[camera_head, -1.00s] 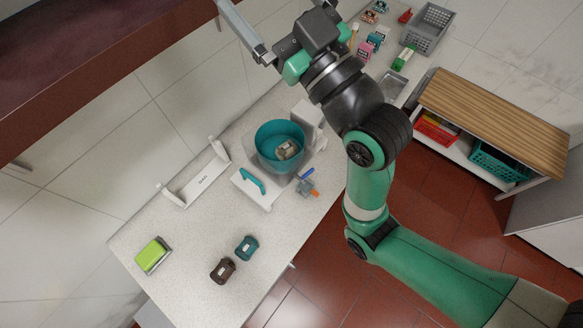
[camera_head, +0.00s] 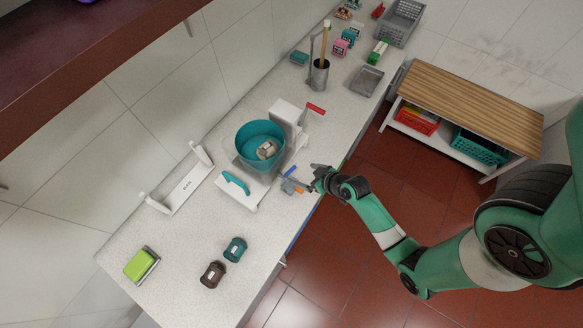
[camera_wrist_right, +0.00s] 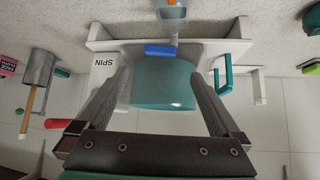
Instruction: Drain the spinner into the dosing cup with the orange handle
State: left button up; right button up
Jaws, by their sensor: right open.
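The spinner is a teal bowl (camera_head: 247,137) in a white housing on the counter, with a beige and grey item (camera_head: 267,149) inside. A blue lever (camera_head: 290,171) sticks out at its front; the lever also shows in the right wrist view (camera_wrist_right: 160,50). The grey dosing cup (camera_head: 288,186) with its orange handle (camera_head: 298,190) stands below the lever at the counter edge, and partly shows in the wrist view (camera_wrist_right: 172,12). My right gripper (camera_head: 314,179) is open and empty, just right of the cup and lever. In the wrist view its fingers (camera_wrist_right: 160,78) frame the spinner front. My left gripper is out of view.
A teal handle (camera_head: 236,182) and red handle (camera_head: 316,109) flank the spinner. A white rack (camera_head: 181,187), green sponge (camera_head: 139,264), and teal (camera_head: 235,248) and brown (camera_head: 212,274) items lie nearer. A grey holder (camera_head: 318,74) and tray (camera_head: 367,81) stand beyond.

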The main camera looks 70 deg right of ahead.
aim_at(292, 170)
jog(key=b+x, duration=0.2)
jog(key=x, duration=0.8)
jog(key=shift+r, duration=0.1)
jog(key=shift+c, duration=0.2)
jog(key=c, duration=1.3)
jog(key=shift+o, duration=0.2)
jog(key=n+b, duration=0.1)
jog(key=y+b, duration=0.1)
jog(key=b, duration=0.1)
jog(key=shift+w+d+f+n, duration=0.1)
jog(key=shift+d+f+n, duration=0.15)
jog(key=shift+n, duration=0.15)
jog(key=shift+r+y, duration=0.1)
jog(key=shift+y, duration=0.2)
jog(key=shift+a+r+n, duration=0.1)
jog(key=shift+n, duration=0.2)
jog(key=o, duration=1.3)
